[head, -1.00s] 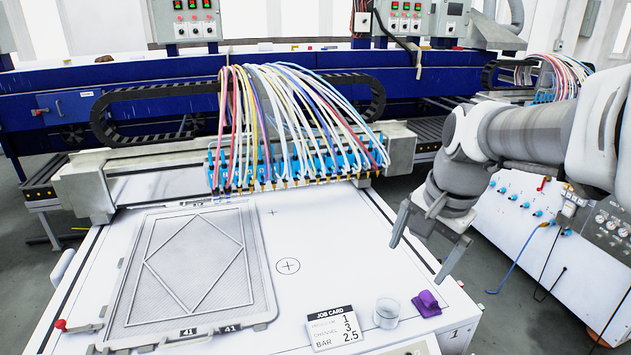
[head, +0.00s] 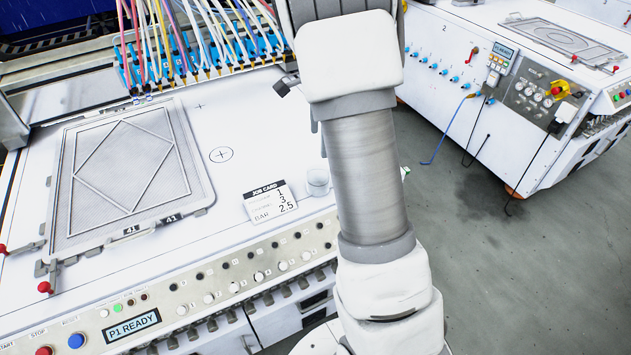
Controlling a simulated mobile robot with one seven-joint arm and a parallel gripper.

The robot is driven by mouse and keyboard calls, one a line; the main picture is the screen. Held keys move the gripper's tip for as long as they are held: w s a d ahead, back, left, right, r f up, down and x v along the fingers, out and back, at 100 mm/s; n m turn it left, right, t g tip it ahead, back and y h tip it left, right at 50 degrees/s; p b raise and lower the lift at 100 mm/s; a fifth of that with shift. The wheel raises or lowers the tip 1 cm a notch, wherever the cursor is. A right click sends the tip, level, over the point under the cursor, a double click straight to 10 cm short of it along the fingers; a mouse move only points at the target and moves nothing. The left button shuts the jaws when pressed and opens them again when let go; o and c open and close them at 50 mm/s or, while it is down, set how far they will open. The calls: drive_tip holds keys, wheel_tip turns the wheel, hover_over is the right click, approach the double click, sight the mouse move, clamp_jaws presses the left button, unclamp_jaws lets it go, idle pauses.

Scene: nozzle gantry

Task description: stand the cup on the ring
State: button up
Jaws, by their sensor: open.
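The clear cup (head: 317,183) stands upright on the white table, just left of my arm and right of the job card. It looks empty. The ring (head: 221,155) is a thin dark circle with a cross in it, printed on the white tabletop up and to the left of the cup. Nothing stands on the ring.
A framed mesh screen (head: 130,175) covers the table's left part. Hoses and blue nozzles (head: 190,65) hang along the back. The control panel (head: 200,290) edges the front. Tabletop around the ring is clear.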

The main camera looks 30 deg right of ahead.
wheel_tip(320, 180, down, 13)
drive_tip(key=shift+f, duration=0.15)
drive_tip(key=c, duration=1.4)
drive_tip(key=r, duration=0.4)
drive_tip(key=shift+s+d+r, duration=0.1)
drive_tip(key=shift+s+r, duration=0.1)
drive_tip(key=shift+r, duration=0.1)
drive_tip(key=s+d+r, duration=0.6)
drive_tip(key=s+d, duration=0.1)
drive_tip(key=s, duration=0.2)
drive_tip(key=shift+r, duration=0.2)
